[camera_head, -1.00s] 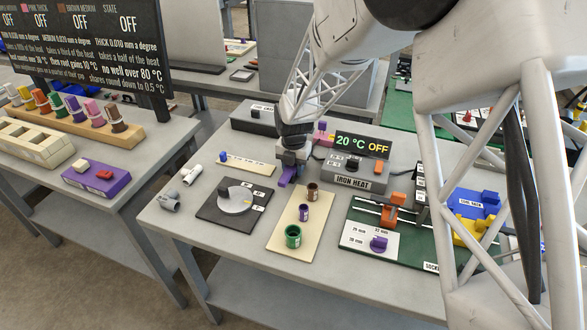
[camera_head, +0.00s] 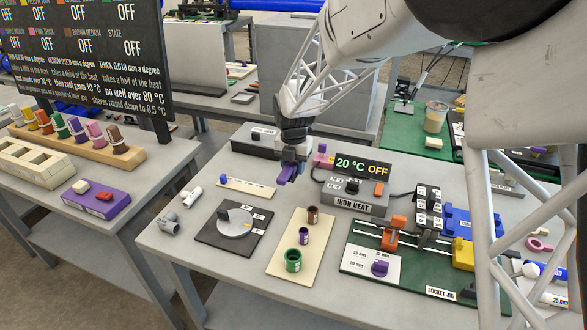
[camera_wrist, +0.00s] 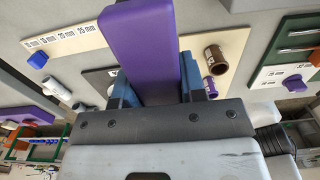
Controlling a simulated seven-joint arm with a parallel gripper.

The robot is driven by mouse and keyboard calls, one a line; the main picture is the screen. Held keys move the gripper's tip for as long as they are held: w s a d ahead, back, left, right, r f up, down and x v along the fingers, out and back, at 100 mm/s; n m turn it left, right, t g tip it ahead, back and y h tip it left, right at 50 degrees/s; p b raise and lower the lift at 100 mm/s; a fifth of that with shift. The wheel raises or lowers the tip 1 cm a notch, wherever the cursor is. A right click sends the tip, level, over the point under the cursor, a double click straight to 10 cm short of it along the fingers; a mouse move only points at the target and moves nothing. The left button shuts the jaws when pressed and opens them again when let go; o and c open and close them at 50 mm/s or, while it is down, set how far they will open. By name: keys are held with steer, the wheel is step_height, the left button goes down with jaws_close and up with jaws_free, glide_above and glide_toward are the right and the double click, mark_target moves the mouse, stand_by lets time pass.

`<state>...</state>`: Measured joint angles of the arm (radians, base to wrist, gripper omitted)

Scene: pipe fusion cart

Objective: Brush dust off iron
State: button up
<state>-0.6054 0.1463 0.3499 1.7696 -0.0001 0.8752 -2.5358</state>
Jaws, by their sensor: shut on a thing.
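My gripper (camera_head: 290,165) is shut on a purple block-like piece (camera_head: 287,173), held above the table between the beige strip and the control box. In the wrist view the purple piece (camera_wrist: 138,40) extends forward from between the blue-grey fingers; whether it has bristles cannot be told. The grey box labelled IRON HEAT (camera_head: 352,202) stands right of my gripper, with a display (camera_head: 363,166) reading 20 °C OFF. A pink part (camera_head: 322,157) is just right of my gripper, partly hidden. Which thing is the iron, and any dust, cannot be made out.
A dark box (camera_head: 252,143) stands behind my gripper. The green socket jig (camera_head: 445,289) is at right. White and grey pipe fittings lie at left.

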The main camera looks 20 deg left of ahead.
stand_by(0.3)
steer(key=o, duration=0.4)
steer(key=shift+c, duration=1)
steer(key=shift+d+r, duration=0.1)
steer(key=shift+d, duration=0.35)
steer(key=s+d+r+m, duration=0.2)
steer(key=d+m, duration=0.4)
steer(key=d, duration=0.5)
steer(key=s+d+r+m, duration=0.2)
steer(key=d+m, duration=0.4)
steer(key=d, duration=0.6)
steer(key=s+d+r+m, duration=0.2)
steer(key=d+r+m, duration=0.2)
steer(key=d, duration=0.7)
steer(key=shift+s+d+r+m, duration=0.2)
steer(key=shift+s+m, duration=0.2)
steer(key=shift+m, duration=0.6)
